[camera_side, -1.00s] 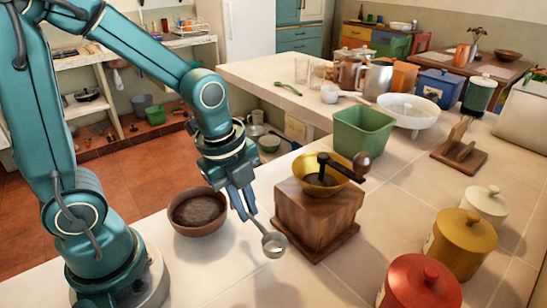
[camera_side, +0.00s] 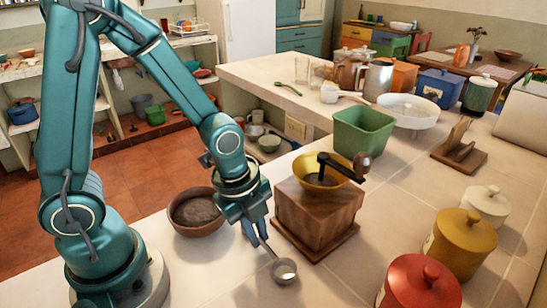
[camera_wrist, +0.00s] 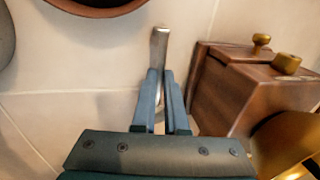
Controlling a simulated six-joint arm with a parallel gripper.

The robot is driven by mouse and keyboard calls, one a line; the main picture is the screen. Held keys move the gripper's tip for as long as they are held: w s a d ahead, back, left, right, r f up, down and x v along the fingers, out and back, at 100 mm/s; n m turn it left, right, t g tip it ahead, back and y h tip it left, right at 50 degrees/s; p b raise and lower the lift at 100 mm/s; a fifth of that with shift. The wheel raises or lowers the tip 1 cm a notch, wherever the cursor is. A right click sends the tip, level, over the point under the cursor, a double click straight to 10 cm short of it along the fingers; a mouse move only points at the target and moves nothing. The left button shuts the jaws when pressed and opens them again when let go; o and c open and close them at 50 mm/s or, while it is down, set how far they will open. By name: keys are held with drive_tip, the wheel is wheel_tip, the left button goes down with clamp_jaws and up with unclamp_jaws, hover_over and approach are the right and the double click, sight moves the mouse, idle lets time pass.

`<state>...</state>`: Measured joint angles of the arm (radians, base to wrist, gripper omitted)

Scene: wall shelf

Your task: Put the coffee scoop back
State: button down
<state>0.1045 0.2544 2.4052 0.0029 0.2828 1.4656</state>
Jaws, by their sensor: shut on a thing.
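The metal coffee scoop (camera_side: 284,271) is in my gripper (camera_side: 258,238), its round cup pointing toward the front right, low over the pale tiled counter. I cannot tell whether the cup touches the counter. In the wrist view my gripper's fingers (camera_wrist: 163,78) are closed on the scoop's handle (camera_wrist: 159,46), whose end sticks out past the fingertips. The scoop's cup does not show there. A brown bowl (camera_side: 190,231) of dark coffee stands left of my gripper. The wooden grinder (camera_side: 315,212), with a brass hopper and black crank, stands close to its right.
A green bin (camera_side: 363,132) stands behind the grinder. Red (camera_side: 418,285), yellow (camera_side: 461,243) and white (camera_side: 484,204) canisters stand at the right. A wooden stand (camera_side: 459,150) is farther back. Counter (camera_side: 340,275) is clear between the grinder and red canister.

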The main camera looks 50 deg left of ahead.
drive_tip(key=c, duration=0.9)
unclamp_jaws()
drive_tip(key=shift+c, duration=0.2)
drive_tip(key=s+a+r+n+t, duration=0.1)
drive_tip(key=s+r+n, duration=0.2)
drive_tip(key=r+n, duration=0.4)
drive_tip(key=s+a+r+n+t, duration=0.1)
drive_tip(key=s+r+n+t, duration=0.1)
drive_tip(key=s+r+n, duration=0.2)
wheel_tip(320, 180, up, 3)
drive_tip(key=n, duration=0.7)
drive_tip(key=shift+a, duration=0.2)
